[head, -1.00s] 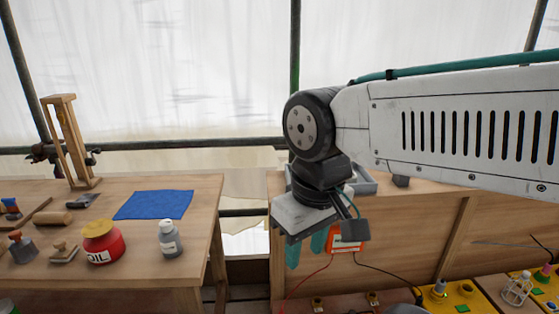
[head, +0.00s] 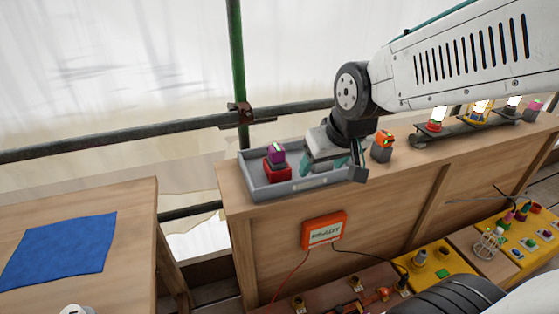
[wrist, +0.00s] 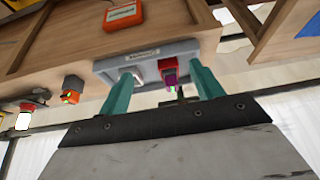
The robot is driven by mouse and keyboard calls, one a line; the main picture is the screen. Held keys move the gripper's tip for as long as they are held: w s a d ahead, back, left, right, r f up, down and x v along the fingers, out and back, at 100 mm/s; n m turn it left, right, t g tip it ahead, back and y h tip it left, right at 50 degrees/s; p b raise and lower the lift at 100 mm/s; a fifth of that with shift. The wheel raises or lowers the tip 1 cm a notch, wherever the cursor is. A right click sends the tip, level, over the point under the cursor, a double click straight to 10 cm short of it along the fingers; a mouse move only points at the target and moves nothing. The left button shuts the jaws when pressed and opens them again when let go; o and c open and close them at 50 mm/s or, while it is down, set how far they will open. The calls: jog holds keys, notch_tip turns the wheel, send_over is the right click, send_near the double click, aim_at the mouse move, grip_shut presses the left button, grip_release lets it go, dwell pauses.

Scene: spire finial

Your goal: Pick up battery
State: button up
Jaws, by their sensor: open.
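No part is clearly marked as the battery. A small purple block (head: 277,152) with a green light stands in a red holder (head: 278,173) in the grey tray (head: 262,192), on the wooden ledge. My gripper (head: 331,165) is to the right of the purple block, over the tray's right part, open and empty. In the wrist view, my teal fingers (wrist: 162,88) are spread apart, and the purple block (wrist: 170,80) shows between them, nearer the right finger. The fingers appear apart from it. A similar orange block (head: 383,141) with a green light sits right of the tray.
An orange box (head: 324,231) with red and black wires hangs on the ledge's front. Lit lamps (head: 437,119) stand on a dark rack further right. A blue cloth (head: 62,250) lies on the left table. A green pole (head: 237,70) rises behind the tray.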

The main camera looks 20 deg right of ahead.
aim_at(279, 152)
jog(key=w+f+t, duration=0.2)
jog(key=w+f, duration=0.1)
jog(key=w, duration=0.4)
jog(key=w+f+t, duration=0.3)
jog(key=w+f, duration=0.1)
jog(key=w, duration=0.3)
jog(key=w+a+f+t, duration=0.1)
jog(key=w+f+t, duration=0.2)
jog(key=w, duration=0.4)
jog(key=shift+a+f, duration=0.1)
jog(key=shift+f, duration=0.4)
jog(key=shift+t, duration=0.3)
jog(key=x, duration=0.7)
jog(key=shift+w+f, duration=0.2)
jog(key=c, duration=1.3)
jog(key=shift+r, duration=0.1)
